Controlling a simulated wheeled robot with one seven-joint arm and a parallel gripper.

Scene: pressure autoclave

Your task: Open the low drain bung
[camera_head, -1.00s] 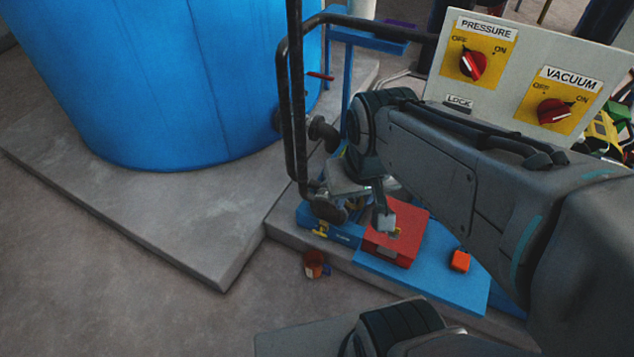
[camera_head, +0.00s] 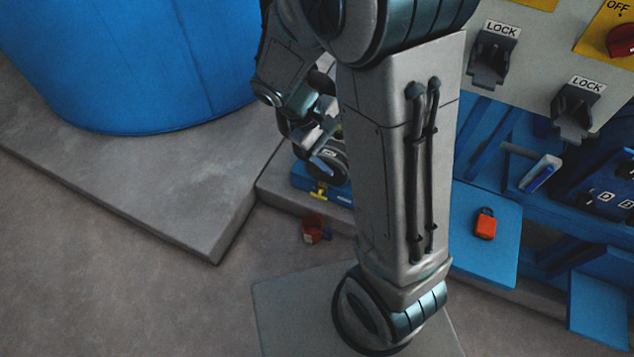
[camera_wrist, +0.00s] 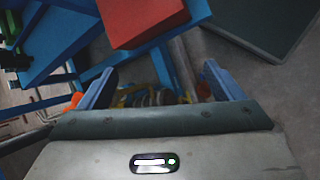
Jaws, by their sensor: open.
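I cannot single out the low drain bung with certainty. A small yellow T-shaped part (camera_head: 319,190) shows on the front of the blue base at the lower left of the machine. My gripper (camera_head: 322,150) is just above and behind it, beside a dark round part, partly hidden by my arm. In the wrist view my gripper (camera_wrist: 160,86) is open, its two blue-grey fingers wide apart. Blurred yellow and orange parts (camera_wrist: 150,97) show between and beyond the fingers; I cannot tell whether they touch.
A red block (camera_wrist: 140,20) lies at the top of the wrist view. A reddish cup (camera_head: 312,228) is on the floor before the blue base. An orange padlock-like piece (camera_head: 485,223) lies on a blue plate (camera_head: 495,255). A large blue tank (camera_head: 130,70) stands left.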

